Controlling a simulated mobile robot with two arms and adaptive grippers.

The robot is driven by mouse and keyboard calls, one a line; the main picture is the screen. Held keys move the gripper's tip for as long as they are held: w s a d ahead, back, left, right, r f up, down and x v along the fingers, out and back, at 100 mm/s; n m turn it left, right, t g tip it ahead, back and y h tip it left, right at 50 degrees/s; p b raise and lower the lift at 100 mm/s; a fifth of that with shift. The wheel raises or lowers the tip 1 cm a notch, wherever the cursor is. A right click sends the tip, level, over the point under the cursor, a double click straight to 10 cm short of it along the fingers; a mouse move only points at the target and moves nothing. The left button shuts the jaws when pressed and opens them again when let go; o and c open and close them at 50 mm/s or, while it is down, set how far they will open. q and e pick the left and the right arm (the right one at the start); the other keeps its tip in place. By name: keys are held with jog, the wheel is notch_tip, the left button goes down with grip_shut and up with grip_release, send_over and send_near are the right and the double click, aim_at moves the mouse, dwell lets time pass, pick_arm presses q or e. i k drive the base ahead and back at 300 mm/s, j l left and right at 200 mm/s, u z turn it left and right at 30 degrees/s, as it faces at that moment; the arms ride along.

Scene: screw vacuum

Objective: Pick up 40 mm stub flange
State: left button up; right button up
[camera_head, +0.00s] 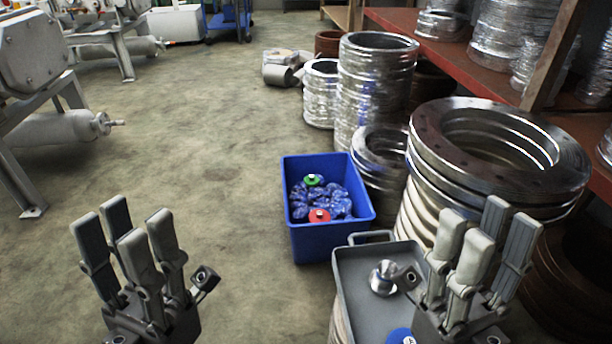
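A small shiny metal flanged part (382,278), which looks like the stub flange, sits on a grey tray (351,262) at the lower right. I cannot read its size. My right gripper (480,240) is open just to the right of the part, with its fingers pointing up, and a piece of it partly overlaps the part in the picture. I cannot tell whether they touch. My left gripper (128,233) is open and empty at the lower left, over the floor and away from the tray. A blue round item (400,336) lies at the tray's lower edge, partly cut off.
A blue bin (328,243) behind the tray holds blue-wrapped pieces with a green disc (313,180) and a red disc (319,216). Stacks of large metal rings (430,130) crowd the right. The concrete floor (200,130) is clear at centre left.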

aim_at(380, 282)
jog(key=i+j+z, duration=0.1)
jog(key=j, duration=0.2)
jog(key=i+j+z, duration=0.15)
jog(key=j, duration=0.2)
jog(key=i+j+z, duration=0.1)
jog(key=j, duration=0.2)
jog(key=i+j+z, duration=0.15)
jog(key=j, duration=0.2)
jog(key=i+j+z, duration=0.25)
jog(key=i+j, duration=0.35)
